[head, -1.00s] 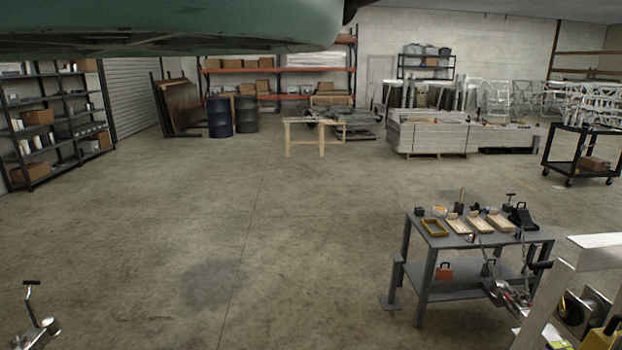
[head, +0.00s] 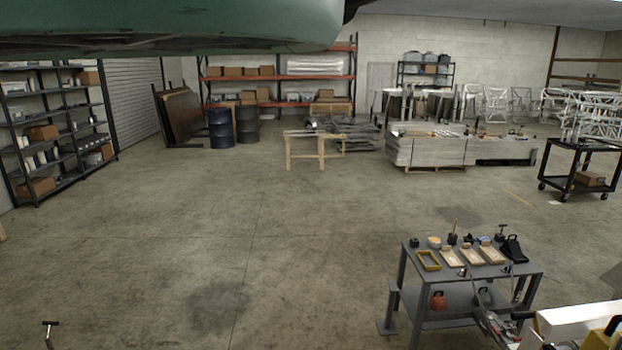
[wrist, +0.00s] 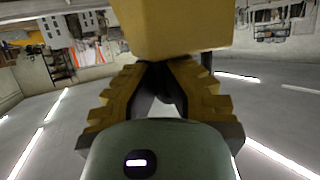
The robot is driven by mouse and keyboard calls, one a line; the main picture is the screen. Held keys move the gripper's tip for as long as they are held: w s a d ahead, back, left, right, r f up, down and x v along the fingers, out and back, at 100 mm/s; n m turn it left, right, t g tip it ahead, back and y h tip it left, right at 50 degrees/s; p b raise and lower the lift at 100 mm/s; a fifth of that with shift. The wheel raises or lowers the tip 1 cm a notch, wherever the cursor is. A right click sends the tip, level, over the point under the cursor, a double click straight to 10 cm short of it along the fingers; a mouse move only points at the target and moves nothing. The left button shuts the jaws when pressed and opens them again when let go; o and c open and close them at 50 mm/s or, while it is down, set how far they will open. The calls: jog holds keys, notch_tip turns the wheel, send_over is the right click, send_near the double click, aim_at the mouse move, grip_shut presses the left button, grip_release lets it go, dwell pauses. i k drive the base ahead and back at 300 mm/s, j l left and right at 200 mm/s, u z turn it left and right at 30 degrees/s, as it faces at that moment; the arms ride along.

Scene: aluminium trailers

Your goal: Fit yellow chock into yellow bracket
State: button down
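In the wrist view, a plain yellow block, taken as the yellow chock (wrist: 180,28), fills the top middle. My gripper (wrist: 163,66) has ridged yellow fingers with dark ends that slant inward and meet at the block; it looks shut on it. The contact itself is partly hidden behind the block. The green-grey gripper body with a small light shows below. My gripper is not seen in the head view. There, a yellow part (head: 592,338) with a dark piece shows at the lower right corner, cut off by the frame; I cannot tell whether it is the yellow bracket.
A grey work table (head: 407,278) at the lower right holds wooden trays, a yellow frame (head: 428,261) and a black wedge (head: 513,249). A white beam (head: 575,318) stands right of it. Stacked aluminium (head: 430,152) and a black cart (head: 572,165) lie farther back. The middle floor is clear.

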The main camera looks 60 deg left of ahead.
aim_at(429, 262)
jog(key=i+u, duration=0.35)
jog(key=i, duration=4.45)
jog(key=i+u, duration=0.2)
jog(key=i, duration=0.3)
jog(key=i+l+u, duration=0.15)
jog(key=i, duration=0.3)
jog(key=i+l+u, duration=0.2)
jog(key=i, duration=0.3)
jog(key=u, duration=3.9)
